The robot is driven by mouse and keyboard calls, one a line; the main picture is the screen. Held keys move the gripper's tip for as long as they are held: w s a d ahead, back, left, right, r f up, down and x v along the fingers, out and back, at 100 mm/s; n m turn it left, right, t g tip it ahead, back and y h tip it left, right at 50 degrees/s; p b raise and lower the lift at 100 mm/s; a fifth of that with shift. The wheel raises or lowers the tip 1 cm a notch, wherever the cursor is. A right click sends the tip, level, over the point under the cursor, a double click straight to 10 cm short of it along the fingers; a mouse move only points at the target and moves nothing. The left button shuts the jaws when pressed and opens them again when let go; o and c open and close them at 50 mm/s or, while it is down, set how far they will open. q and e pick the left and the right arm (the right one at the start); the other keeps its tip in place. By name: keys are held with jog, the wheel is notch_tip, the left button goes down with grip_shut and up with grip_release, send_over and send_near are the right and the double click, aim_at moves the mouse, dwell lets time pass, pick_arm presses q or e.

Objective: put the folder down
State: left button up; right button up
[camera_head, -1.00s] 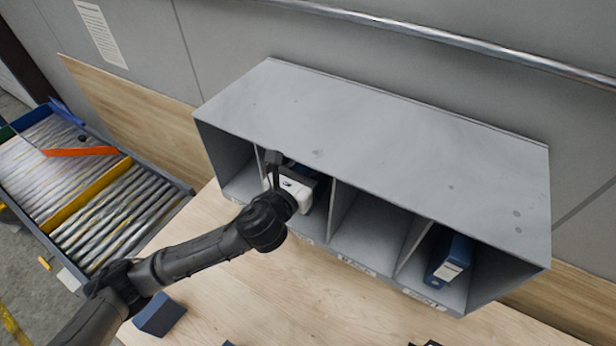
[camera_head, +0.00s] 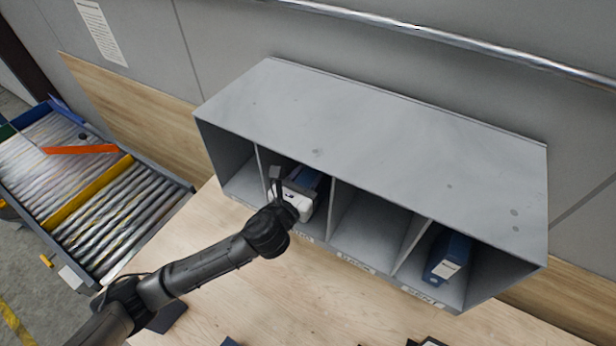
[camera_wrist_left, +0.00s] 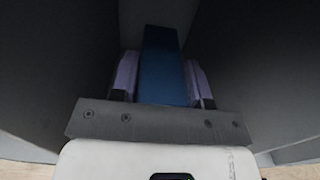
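A blue folder (camera_head: 308,180) stands in the second compartment from the left of the grey shelf unit (camera_head: 370,142). My left gripper (camera_head: 290,183) is at that compartment's mouth, reaching in from the front. In the left wrist view the folder (camera_wrist_left: 162,68) stands upright between the two fingers of the left gripper (camera_wrist_left: 162,78), with a narrow gap on each side. The gripper looks slightly open around it. The folder's lower near end is hidden behind the gripper's body. My right gripper is not in view.
Another blue folder (camera_head: 449,257) stands in the rightmost compartment. The compartment between the two folders (camera_head: 368,232) is empty, as is the leftmost one. A tray of sleeves (camera_head: 85,195) stands at the left. The wooden table (camera_head: 290,300) in front is mostly clear.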

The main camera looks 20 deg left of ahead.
pick_arm(q)
jog(key=o, duration=0.5)
jog(key=shift+c, duration=0.2)
jog(key=shift+s+r, duration=0.1)
jog(key=shift+r, duration=0.05)
jog(key=s+a+b, duration=0.1)
jog(key=s+b, duration=0.1)
jog(key=s, duration=0.9)
jog(key=shift+s+a, duration=0.35)
jog(key=shift+a, duration=0.05)
